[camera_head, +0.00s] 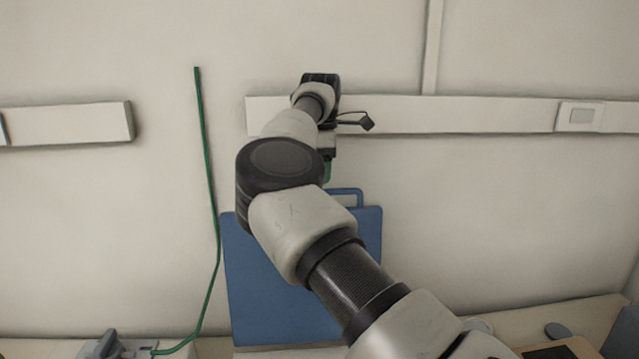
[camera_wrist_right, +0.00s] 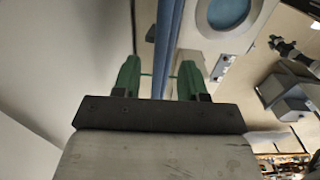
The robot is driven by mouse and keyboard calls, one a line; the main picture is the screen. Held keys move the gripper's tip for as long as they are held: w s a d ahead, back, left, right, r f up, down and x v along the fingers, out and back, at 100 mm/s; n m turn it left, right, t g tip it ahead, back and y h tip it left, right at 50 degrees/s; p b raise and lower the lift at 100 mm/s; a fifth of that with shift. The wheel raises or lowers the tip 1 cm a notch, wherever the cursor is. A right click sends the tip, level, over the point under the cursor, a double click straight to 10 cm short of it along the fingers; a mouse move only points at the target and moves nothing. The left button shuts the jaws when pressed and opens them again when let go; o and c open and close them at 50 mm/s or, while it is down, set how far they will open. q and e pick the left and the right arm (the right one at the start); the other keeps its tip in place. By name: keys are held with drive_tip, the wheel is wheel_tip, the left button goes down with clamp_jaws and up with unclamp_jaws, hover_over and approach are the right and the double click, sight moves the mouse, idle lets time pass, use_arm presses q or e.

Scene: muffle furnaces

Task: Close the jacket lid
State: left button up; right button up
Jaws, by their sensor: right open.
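The jacket lid (camera_head: 270,290) is a blue panel that stands raised near the wall, with a blue loop handle (camera_head: 358,196) on its top edge. My right arm crosses in front of it and hides part of it. My right gripper (camera_head: 328,172) is at the lid's top edge beside the handle, mostly hidden by its own arm. In the right wrist view the right gripper (camera_wrist_right: 159,78) is open, its two green fingers apart. The lid (camera_wrist_right: 168,40) shows there edge-on as a blue strip between the fingers. My left gripper is not in view.
A green cable (camera_head: 207,180) runs down the wall to a grey device (camera_head: 110,345) at lower left. Wall rails (camera_head: 450,115) run behind the arm. The right wrist view shows a pale surface with a round blue opening (camera_wrist_right: 228,12) and grey blocks (camera_wrist_right: 285,98) on the bench.

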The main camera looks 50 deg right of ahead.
wheel_tip(320, 180, down, 2)
drive_tip(key=shift+w+f+p, duration=0.1)
drive_tip(key=shift+f+p, duration=0.15)
drive_tip(key=shift+p, duration=0.05)
drive_tip(key=shift+s+d+f, duration=0.1)
drive_tip(key=shift+s+f, duration=0.1)
drive_tip(key=shift+f, duration=0.4)
clamp_jaws()
